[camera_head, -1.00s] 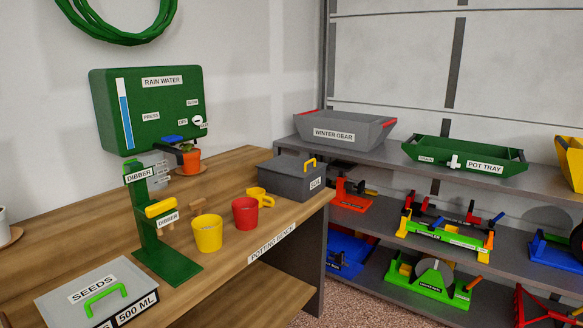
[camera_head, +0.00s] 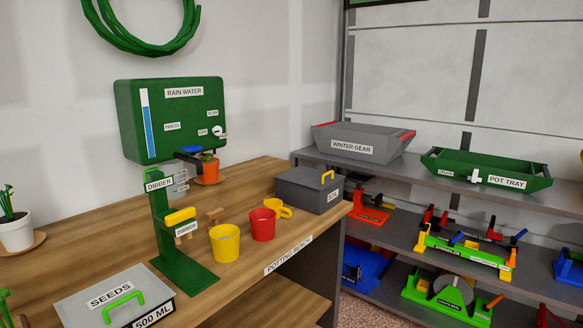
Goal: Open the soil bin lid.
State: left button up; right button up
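The soil bin (camera_head: 307,193) is a dark grey box on the right end of the wooden potting bench, near the back wall. Its label, partly legible as SOIL, is on the right-hand side. Its grey lid (camera_head: 304,178) is closed and carries a yellow handle (camera_head: 326,177) near the right edge. Neither of my grippers is in the picture, so their state does not show.
On the bench (camera_head: 120,249) stand a yellow cup (camera_head: 225,243), a red cup (camera_head: 262,225), a yellow mug (camera_head: 284,209), a green dibber stand (camera_head: 170,230) and a seeds box (camera_head: 112,299). A shelf with a winter gear tub (camera_head: 360,147) stands to the right.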

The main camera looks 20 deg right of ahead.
aim_at(316, 180)
jog(key=i+l+u, duration=0.15)
jog(key=l+u, duration=0.15)
jog(key=u, duration=0.15)
jog(key=i+l+u, duration=0.1)
jog(key=l+u, duration=0.7)
jog(key=l, duration=0.45)
jog(key=l+u, duration=0.1)
jog(key=l, duration=0.85)
jog(key=l+u, duration=0.15)
jog(key=l, duration=0.75)
jog(key=k, duration=0.05)
